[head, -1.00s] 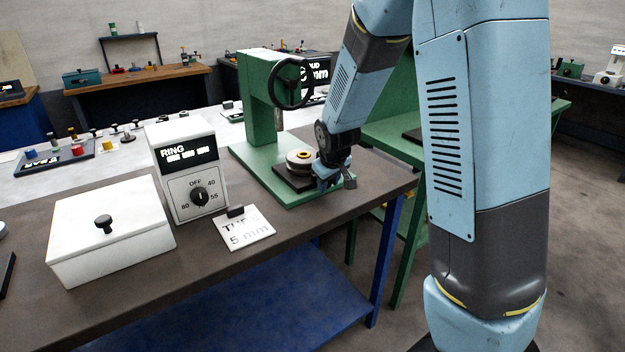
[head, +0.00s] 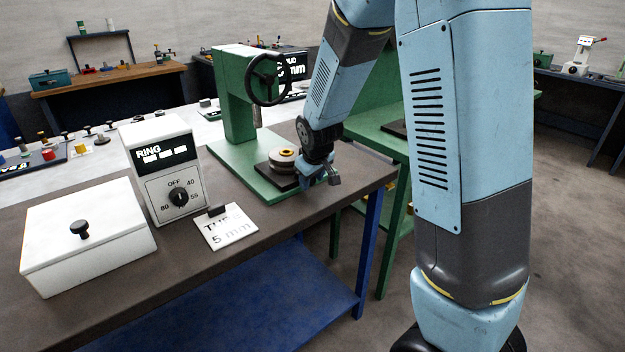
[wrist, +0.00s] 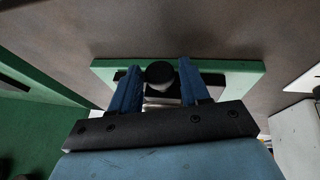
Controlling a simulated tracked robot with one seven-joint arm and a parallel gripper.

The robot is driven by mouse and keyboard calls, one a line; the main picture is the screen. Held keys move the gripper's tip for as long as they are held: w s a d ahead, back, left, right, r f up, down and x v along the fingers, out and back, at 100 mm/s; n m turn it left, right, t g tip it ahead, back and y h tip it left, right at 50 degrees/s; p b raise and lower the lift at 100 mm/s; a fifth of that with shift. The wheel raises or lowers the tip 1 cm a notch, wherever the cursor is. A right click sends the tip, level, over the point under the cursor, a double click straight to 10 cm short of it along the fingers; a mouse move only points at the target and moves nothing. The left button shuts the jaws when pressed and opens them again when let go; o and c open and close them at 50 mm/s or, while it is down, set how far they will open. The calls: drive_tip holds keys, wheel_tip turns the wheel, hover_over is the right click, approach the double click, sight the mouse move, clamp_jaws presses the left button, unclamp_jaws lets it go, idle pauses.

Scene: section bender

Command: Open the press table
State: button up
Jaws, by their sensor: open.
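The green press (head: 236,105) stands on the dark bench, with a black handwheel (head: 268,80) on its head. On its green base the dark press table (head: 282,182) carries a round pale ring stack (head: 284,160) with a yellowish centre. My gripper (head: 322,178) is at the table's right front side, low over the base. In the wrist view, my two blue fingers (wrist: 158,85) are open, one on each side of a black round knob (wrist: 159,72) at the table's edge. I cannot tell whether they touch it. The table's far side is hidden there.
A white lidded box (head: 85,235), a RING dial unit (head: 163,170) and a white label plate (head: 228,227) stand left of the press. The bench's right edge (head: 350,195) is close to my gripper. Another green stand (head: 380,140) is behind my arm.

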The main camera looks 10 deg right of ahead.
drive_tip(key=v, duration=1.3)
drive_tip(key=shift+r, duration=0.2)
drive_tip(key=shift+s, duration=0.1)
drive_tip(key=s+d+r+m, duration=0.2)
drive_tip(key=s+d+r, duration=0.1)
drive_tip(key=s, duration=0.5)
drive_tip(key=s+d+r+m, duration=0.2)
drive_tip(key=s+d+r, duration=0.1)
drive_tip(key=s, duration=0.4)
drive_tip(key=s+d+r+m, duration=0.2)
drive_tip(key=s+d+r, duration=0.1)
drive_tip(key=s, duration=0.5)
drive_tip(key=shift+s+d, duration=0.3)
idle(0.6)
